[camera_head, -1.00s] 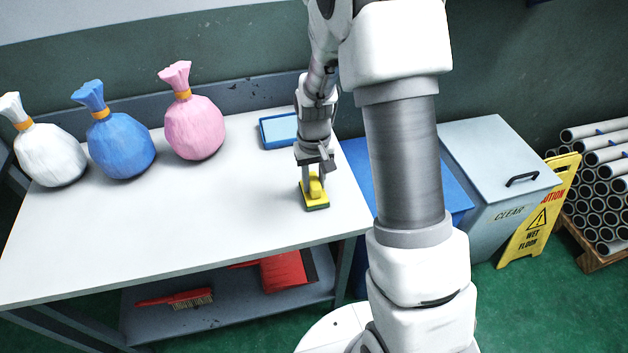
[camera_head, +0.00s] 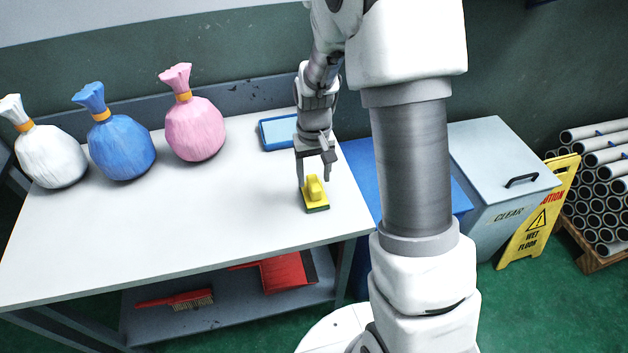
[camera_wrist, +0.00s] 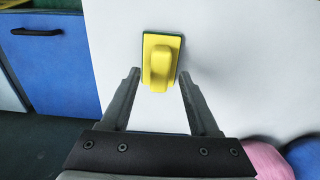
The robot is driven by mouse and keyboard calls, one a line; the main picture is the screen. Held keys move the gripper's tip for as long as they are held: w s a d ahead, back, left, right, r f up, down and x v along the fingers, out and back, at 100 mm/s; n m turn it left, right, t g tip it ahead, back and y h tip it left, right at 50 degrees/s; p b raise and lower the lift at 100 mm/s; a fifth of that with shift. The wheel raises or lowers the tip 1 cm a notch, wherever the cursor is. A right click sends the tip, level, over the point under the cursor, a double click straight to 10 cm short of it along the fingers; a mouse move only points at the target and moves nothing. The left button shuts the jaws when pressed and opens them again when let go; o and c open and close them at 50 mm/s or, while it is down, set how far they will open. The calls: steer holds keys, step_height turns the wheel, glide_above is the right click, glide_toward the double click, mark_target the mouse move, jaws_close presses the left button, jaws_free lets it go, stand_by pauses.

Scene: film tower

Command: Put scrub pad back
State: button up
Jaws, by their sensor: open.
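The yellow scrub pad (camera_head: 316,194) with a raised yellow grip and a green underside lies on the white table (camera_head: 230,220), near its right front part. My gripper (camera_head: 316,180) is open and close above and behind the pad. In the wrist view the pad (camera_wrist: 160,62) lies just beyond the two fingertips (camera_wrist: 160,74), centred between them, with nothing held. A shallow blue tray (camera_head: 279,133) sits at the back right of the table, partly hidden by my arm.
White (camera_head: 48,155), blue (camera_head: 121,146) and pink (camera_head: 194,130) tied bags stand along the table's back left. A red brush (camera_head: 178,299) and red dustpan (camera_head: 285,272) lie on the lower shelf. A blue bin (camera_head: 362,165) stands right of the table. The table's middle is clear.

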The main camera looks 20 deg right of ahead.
mark_target(314, 182)
steer(key=s+r+t, duration=0.1)
steer(key=s+r, duration=0.3)
steer(key=r, duration=0.6)
steer(key=s+r+t, duration=0.1)
steer(key=s+r, duration=0.2)
steer(key=r, duration=0.7)
steer(key=s+r+t, duration=0.3)
steer(key=s+r, duration=0.2)
steer(key=s, duration=0.8)
steer(key=shift+s+t+p, duration=0.2)
steer(key=shift+t+p, duration=0.1)
steer(key=shift+p, duration=0.1)
steer(key=shift+r+p, duration=0.45)
steer(key=shift+r, duration=0.05)
